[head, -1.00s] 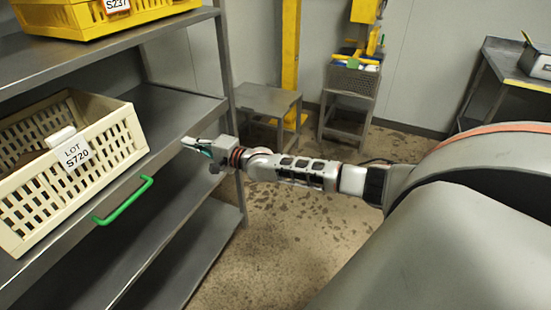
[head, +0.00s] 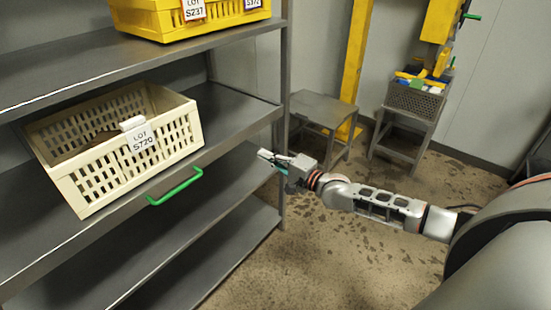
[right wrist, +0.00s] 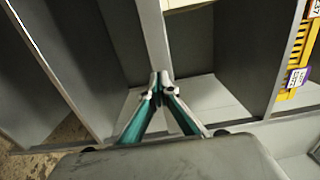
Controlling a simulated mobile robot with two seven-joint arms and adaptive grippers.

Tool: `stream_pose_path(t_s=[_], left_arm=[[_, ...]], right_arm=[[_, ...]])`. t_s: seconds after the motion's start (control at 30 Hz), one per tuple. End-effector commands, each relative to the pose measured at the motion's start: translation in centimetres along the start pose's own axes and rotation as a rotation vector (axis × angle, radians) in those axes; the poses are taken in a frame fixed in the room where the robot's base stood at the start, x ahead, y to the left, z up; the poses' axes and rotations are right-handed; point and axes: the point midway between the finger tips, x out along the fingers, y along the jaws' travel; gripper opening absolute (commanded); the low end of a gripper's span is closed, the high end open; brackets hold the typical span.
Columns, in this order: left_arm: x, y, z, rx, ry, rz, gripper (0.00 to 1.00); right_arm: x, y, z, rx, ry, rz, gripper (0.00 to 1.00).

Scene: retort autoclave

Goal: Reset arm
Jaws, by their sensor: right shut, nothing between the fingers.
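My right gripper (head: 268,157) reaches in from the right in the head view. It is in front of the grey shelf rack, to the right of the green handle (head: 175,187), with nothing in its fingers. In the right wrist view its teal fingers (right wrist: 161,80) meet at the tips, and it is shut and empty. The rack's grey shelves and post fill the background there. My left gripper is not in view.
A cream crate (head: 185,130) labelled LOT S720 sits on the rack's middle shelf (head: 240,110). A yellow crate (head: 235,18) is on the shelf above. A grey stool (head: 322,108) and a stand with a grey basket (head: 415,100) stand behind on open floor.

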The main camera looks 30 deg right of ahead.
Motion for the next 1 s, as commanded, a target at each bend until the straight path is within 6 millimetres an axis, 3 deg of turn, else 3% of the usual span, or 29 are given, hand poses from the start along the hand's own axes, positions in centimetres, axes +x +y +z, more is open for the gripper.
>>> stream_pose_path(t_s=[0.2,0.47,0.57,0.67,0.77,0.9,1.0], left_arm=[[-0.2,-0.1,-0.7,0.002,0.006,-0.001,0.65],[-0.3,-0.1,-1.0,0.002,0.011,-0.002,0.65],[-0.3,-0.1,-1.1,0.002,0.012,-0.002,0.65],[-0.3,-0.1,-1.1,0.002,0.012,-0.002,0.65],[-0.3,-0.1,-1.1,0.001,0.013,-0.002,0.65],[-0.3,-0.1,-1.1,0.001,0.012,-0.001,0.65],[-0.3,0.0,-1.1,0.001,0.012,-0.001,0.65]], right_arm=[[-2.5,0.0,0.0,0.000,0.000,0.001,0.00],[-3.1,0.1,0.1,-0.001,-0.001,0.000,0.00],[-3.3,0.9,1.1,-0.025,-0.010,0.011,0.00],[-4.1,3.3,4.2,-0.108,-0.038,0.040,0.00],[-5.7,6.8,9.0,-0.262,-0.080,0.084,0.00],[-9.5,11.9,16.1,-0.557,-0.142,0.155,0.00],[-12.6,14.8,19.9,-0.778,-0.177,0.211,0.00]])
